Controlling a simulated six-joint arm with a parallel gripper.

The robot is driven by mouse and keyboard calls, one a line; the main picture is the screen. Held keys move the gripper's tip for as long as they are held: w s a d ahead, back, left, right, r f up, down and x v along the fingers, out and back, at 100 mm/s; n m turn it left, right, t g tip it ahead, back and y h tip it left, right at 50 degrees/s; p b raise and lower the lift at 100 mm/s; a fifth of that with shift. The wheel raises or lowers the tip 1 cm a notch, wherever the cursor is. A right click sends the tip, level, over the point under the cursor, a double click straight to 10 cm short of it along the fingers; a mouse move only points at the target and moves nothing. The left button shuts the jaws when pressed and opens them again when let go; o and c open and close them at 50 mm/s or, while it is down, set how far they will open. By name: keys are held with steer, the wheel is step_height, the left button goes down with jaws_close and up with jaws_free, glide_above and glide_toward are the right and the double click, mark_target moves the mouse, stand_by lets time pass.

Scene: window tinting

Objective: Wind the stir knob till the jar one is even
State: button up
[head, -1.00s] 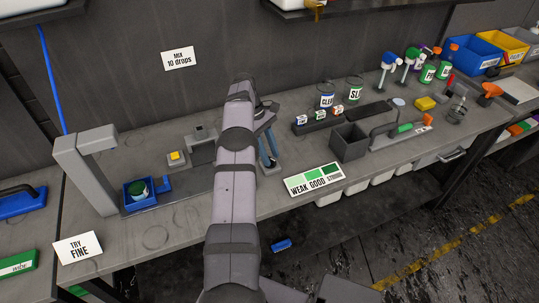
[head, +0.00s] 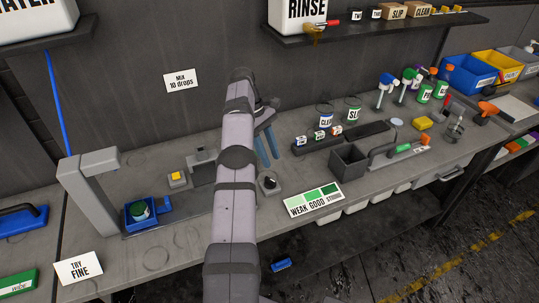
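A black knob (head: 270,182) sits on a small grey base on the bench, just right of my arm; I take it as the stir knob. A jar with a dark green top (head: 139,210) stands in a blue holder (head: 141,224) at the left, under a grey post. Its contents are too small to judge for evenness. My gripper (head: 271,163) has two blue fingers pointing down, with a gap between them and nothing held. It is above and behind the knob, apart from it. My arm covers part of the bench between jar and knob.
A yellow button (head: 175,177) and a grey block stand left of my arm. A strength card (head: 314,200) lies right of the knob. A dark open box (head: 349,160), small bottles and jars fill the bench to the right. A shelf overhangs at the back.

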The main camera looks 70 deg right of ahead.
steer(key=s+a+r+m+t+b, duration=0.1)
steer(key=s+r+m+b, duration=0.1)
steer(key=s+r, duration=0.35)
steer(key=s+r+m+t+b, duration=0.1)
steer(key=s+r+m+b, duration=0.15)
steer(key=s, duration=0.65)
steer(key=w+a+f+n+t, duration=0.3)
steer(key=w+a+f+t, duration=0.25)
steer(key=w+f, duration=0.4)
steer(key=w+d+f+n+t+h, duration=0.1)
steer(key=d+h, duration=0.1)
steer(key=d, duration=0.3)
steer(key=shift+w+d+f, duration=0.2)
steer(key=shift+d+f, duration=0.1)
steer(key=shift+f, duration=0.05)
